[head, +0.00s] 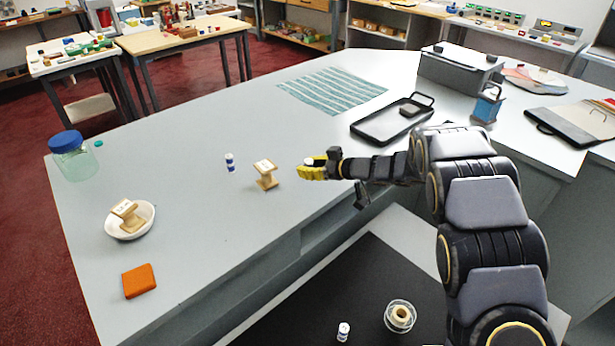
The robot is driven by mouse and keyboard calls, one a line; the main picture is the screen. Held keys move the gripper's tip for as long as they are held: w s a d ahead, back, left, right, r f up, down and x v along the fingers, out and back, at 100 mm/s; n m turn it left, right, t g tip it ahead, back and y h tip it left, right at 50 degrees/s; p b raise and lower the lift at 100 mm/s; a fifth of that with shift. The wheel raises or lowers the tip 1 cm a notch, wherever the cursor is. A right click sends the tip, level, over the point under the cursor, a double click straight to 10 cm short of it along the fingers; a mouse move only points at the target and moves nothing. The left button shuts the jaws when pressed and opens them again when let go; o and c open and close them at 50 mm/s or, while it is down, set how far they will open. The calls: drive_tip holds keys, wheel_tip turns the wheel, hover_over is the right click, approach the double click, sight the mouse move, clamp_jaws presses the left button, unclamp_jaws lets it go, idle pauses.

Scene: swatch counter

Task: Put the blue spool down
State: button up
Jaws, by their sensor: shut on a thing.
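My gripper (314,169), with yellow fingers, is at the end of my arm, above the grey counter (215,245). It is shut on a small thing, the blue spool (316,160). Only a bit of white and blue shows at the fingers; the rest is hidden. I cannot tell how far above the counter it is. A wooden spool-shaped piece (265,175) with a pale top stands just left of my gripper. A small white and blue cylinder (230,163) stands further left.
Left are a white bowl (147,221) holding another wooden piece, an orange block (139,281) and a blue-lidded jar (75,160). Behind are a striped cloth (330,92) and a black tray (364,131). A dark mat (305,308) lies in front. The counter's middle is clear.

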sight(307, 189)
drive_tip(key=shift+w+f, duration=0.3)
drive_tip(key=shift+w+a+f, duration=0.1)
drive_tip(key=shift+w+f, duration=0.05)
drive_tip(key=shift+f, duration=0.75)
drive_tip(key=shift+w+a+f, duration=0.1)
drive_tip(key=shift+w+f, duration=0.05)
drive_tip(key=shift+f, duration=0.7)
drive_tip(key=shift+d+f, duration=0.1)
drive_tip(key=shift+f, duration=0.1)
drive_tip(key=o, duration=0.7)
drive_tip(key=shift+o, duration=0.2)
